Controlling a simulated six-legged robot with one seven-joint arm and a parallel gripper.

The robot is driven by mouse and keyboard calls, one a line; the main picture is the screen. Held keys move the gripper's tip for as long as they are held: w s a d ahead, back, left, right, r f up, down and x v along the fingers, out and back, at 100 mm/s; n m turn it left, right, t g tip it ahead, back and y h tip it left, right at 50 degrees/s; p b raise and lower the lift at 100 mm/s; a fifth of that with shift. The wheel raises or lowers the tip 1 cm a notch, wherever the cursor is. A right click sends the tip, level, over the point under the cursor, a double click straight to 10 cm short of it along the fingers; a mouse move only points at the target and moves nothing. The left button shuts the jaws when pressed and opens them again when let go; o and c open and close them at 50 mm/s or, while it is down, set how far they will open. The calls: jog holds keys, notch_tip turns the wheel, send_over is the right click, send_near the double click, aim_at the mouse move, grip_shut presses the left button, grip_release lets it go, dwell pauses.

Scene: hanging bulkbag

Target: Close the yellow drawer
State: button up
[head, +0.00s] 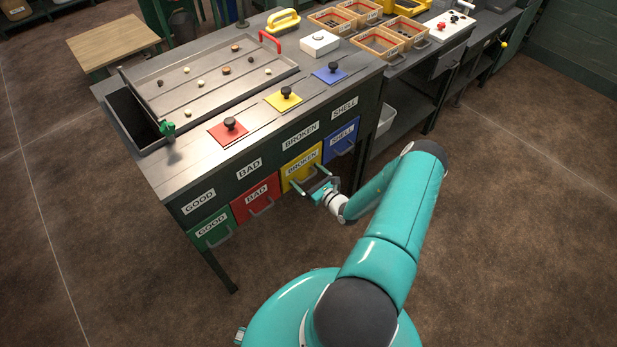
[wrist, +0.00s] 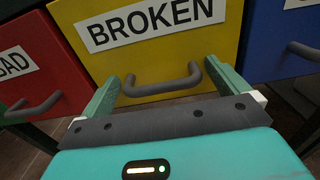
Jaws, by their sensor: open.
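The yellow drawer (head: 301,164) labelled BROKEN is in the front of the workbench, between the red and blue drawers. In the wrist view its yellow front (wrist: 150,55) fills the upper middle, with a grey bar handle (wrist: 163,85) below the label. My gripper (head: 309,180) is at the drawer's handle in the head view. In the wrist view my gripper (wrist: 163,88) is open, one finger beyond each end of the handle. I cannot tell whether the fingertips touch the yellow front. My gripper partly hides the handle in the head view.
The red BAD drawer (head: 255,199) and green GOOD drawer (head: 212,230) are to the left, the blue SHELL drawer (head: 341,138) to the right. Knobbed coloured lids and a tray (head: 205,95) with small pieces are on the bench top. The floor in front is clear.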

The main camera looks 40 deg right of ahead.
jog(key=shift+s, duration=0.1)
jog(key=s, duration=1.3)
jog(key=shift+s+d, duration=0.2)
jog(key=shift+s, duration=0.1)
jog(key=w+a+r+n+g+y, duration=0.25)
jog(key=a+r+n+g, duration=0.35)
jog(key=r, duration=0.3)
jog(key=w+a+r+n+g+y, duration=0.2)
jog(key=a+r+n+g+y, duration=0.15)
jog(key=a+r+n, duration=0.4)
jog(key=w+a+r+n+g+y, duration=0.4)
jog(key=r+n, duration=0.3)
jog(key=r, duration=0.5)
jog(key=s+a+r+n+h, duration=0.5)
jog(key=s+a+r+n, duration=0.2)
jog(key=r, duration=0.4)
jog(key=s+a+r+n+t+h, duration=0.1)
jog(key=s+a+r+n+h, duration=0.4)
jog(key=s+r+n, duration=0.3)
notch_tip(320, 180, up, 4)
jog(key=shift+s+a+f+h, duration=0.2)
jog(key=shift+a+h, duration=0.1)
jog(key=shift+a, duration=0.6)
